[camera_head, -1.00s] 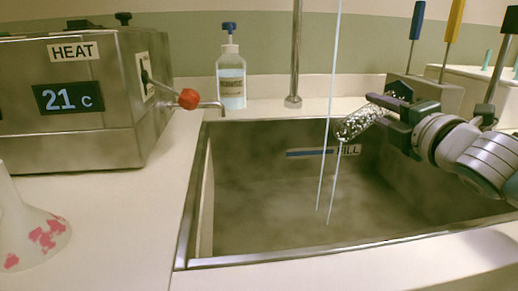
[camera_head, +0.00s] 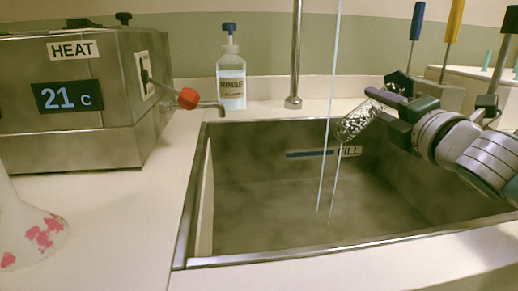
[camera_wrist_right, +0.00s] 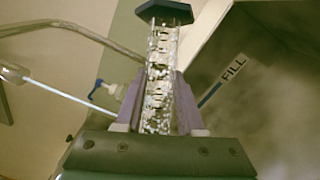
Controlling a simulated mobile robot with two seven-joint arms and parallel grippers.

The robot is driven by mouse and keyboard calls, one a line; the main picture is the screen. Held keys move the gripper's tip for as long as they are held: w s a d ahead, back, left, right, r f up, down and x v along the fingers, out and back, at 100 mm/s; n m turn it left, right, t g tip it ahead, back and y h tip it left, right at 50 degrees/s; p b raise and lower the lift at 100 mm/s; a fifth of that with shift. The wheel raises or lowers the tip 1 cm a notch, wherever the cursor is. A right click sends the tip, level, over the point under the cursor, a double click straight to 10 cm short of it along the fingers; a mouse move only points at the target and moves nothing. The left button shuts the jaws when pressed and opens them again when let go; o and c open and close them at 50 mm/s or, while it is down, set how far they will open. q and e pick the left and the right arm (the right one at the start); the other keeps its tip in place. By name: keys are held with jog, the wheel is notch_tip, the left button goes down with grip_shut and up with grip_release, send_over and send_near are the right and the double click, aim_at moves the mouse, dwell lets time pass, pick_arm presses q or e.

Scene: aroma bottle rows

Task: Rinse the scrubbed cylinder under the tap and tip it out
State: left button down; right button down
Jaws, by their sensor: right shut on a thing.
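The clear cylinder (camera_head: 357,123), speckled with white foam or droplets, is tilted over the sink (camera_head: 290,215), its open end down-left and its dark hexagonal base (camera_head: 399,82) up-right. My right gripper (camera_head: 388,108) is shut around its body. In the right wrist view the cylinder (camera_wrist_right: 160,72) stands between the purple fingers of the gripper (camera_wrist_right: 158,100), the hexagonal base at the top. A thin water stream (camera_head: 326,140) falls beside the cylinder's mouth. A second thin stream (camera_head: 335,185) runs down from the mouth. The left gripper is out of view.
A steel heated bath (camera_head: 80,120) reading 21 C stands left, with a red-knobbed spout. A rinse bottle (camera_head: 231,80) and a vertical pipe (camera_head: 295,60) stand behind the sink. A flask with pink patches (camera_head: 35,240) is at far left. A brush holder (camera_head: 435,95) is behind my gripper.

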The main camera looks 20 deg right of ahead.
jog(key=shift+w+d+f+m+p, duration=0.1)
jog(key=shift+d+f+m+p, duration=0.15)
jog(key=shift+m+p, duration=0.4)
jog(key=shift+d+f+m+g+p, duration=0.2)
jog(key=shift+f+m+g+p, duration=0.3)
jog(key=shift+f+m, duration=0.1)
jog(key=shift+f, duration=0.25)
jog(key=shift+d, duration=0.1)
jog(key=f+m+g+y+p, duration=0.1)
jog(key=m+p, duration=0.1)
jog(key=d+f+m+p, duration=0.1)
jog(key=m, duration=0.1)
jog(key=shift+w+d+f+m+g+y+p, duration=0.1)
jog(key=shift+w+f+m+g+y+p, duration=0.05)
jog(key=shift+f+m+g+y+p, duration=0.25)
